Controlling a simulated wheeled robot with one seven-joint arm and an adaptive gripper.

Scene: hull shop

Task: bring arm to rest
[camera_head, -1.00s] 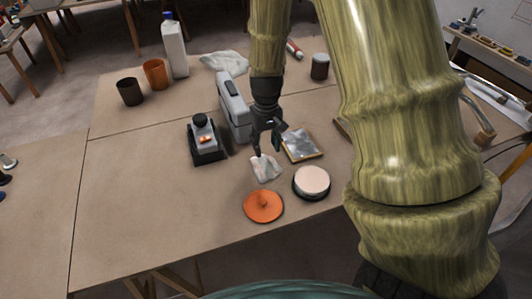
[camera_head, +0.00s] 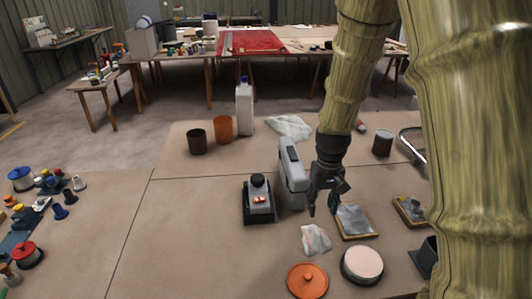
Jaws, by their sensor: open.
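My arm (camera_head: 352,85) comes down from the upper right over the workbench. My gripper (camera_head: 322,200) hangs at its end, pointing down, with its fingers apart and nothing seen between them. It is above the bench, just beyond a crumpled whitish cloth (camera_head: 315,239) and left of a shallow framed tray (camera_head: 354,221). Whether the fingertips touch anything below cannot be told.
Close around stand a grey case (camera_head: 292,174), a black-based device (camera_head: 258,201), an orange disc (camera_head: 307,280) and a round pale-topped tin (camera_head: 362,265). A white bottle (camera_head: 244,108) and two cups (camera_head: 222,129) stand farther back. The bench's left middle is bare.

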